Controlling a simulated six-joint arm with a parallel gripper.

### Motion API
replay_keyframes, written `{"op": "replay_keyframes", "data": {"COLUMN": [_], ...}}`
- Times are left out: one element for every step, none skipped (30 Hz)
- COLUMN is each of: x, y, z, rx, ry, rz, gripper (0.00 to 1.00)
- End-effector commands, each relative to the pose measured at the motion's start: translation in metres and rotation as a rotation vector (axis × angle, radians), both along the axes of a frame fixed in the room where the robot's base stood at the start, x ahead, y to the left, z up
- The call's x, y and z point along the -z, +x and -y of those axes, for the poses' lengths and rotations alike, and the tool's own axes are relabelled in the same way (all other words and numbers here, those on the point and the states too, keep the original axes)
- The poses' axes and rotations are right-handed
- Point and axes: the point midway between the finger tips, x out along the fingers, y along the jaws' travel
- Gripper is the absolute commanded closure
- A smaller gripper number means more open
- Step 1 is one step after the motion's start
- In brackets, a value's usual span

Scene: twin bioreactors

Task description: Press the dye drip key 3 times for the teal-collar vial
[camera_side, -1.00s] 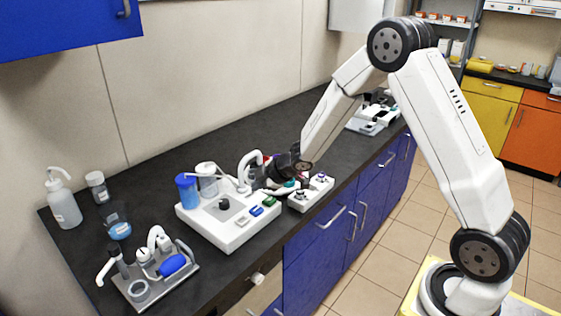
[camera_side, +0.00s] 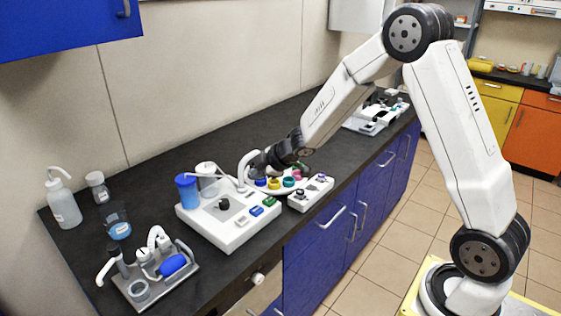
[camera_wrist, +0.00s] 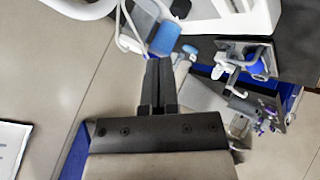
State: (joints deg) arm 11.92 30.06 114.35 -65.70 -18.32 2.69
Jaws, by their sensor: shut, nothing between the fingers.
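My gripper (camera_side: 258,160) is above the right rear of the white bioreactor base (camera_side: 232,236), near the white curved spout; its fingertips are hard to make out there. In the wrist view my gripper (camera_wrist: 159,62) has its dark fingers together and empty. Vials with coloured collars stand in a ring right of the base: the teal collar (camera_side: 289,182) is between a yellow collar (camera_side: 274,183) and a magenta one. A green key (camera_side: 269,202), a blue key (camera_side: 256,211) and a pale key (camera_side: 243,219) line the base's front right. I cannot read which is the dye drip key.
A blue vessel (camera_side: 187,190) and a clear one stand on the base's left. A small white box with knobs (camera_side: 311,196) is at its right.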

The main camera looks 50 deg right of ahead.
Motion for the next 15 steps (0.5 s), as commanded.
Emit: {"op": "replay_keyframes", "data": {"x": [0.000,0.000,0.000,0.001,0.001,0.002,0.002,0.003,0.004,0.006,0.007,0.009,0.010,0.012,0.015], "y": [0.000,0.000,0.000,0.000,0.000,0.000,0.000,0.000,0.000,0.000,0.000,0.000,0.000,0.000,0.000], "z": [0.000,0.000,0.000,0.000,0.000,0.000,0.000,0.000,0.000,0.000,0.000,0.000,0.000,0.000,0.000], "rx": [0.000,0.000,0.000,0.000,-0.001,0.000,0.000,-0.001,-0.001,-0.001,0.000,0.000,-0.002,0.000,-0.001], "ry": [0.000,0.000,0.000,0.000,0.000,0.001,0.001,0.000,0.001,0.001,0.001,0.001,0.001,0.002,0.002], "rz": [0.000,0.000,0.000,0.000,-0.001,-0.001,-0.001,-0.001,-0.002,-0.002,-0.002,-0.002,-0.002,-0.003,-0.003], "gripper": [1.00,1.00,1.00,1.00,1.00,1.00,1.00,1.00,1.00,1.00,1.00,1.00,1.00,1.00,1.00]}}
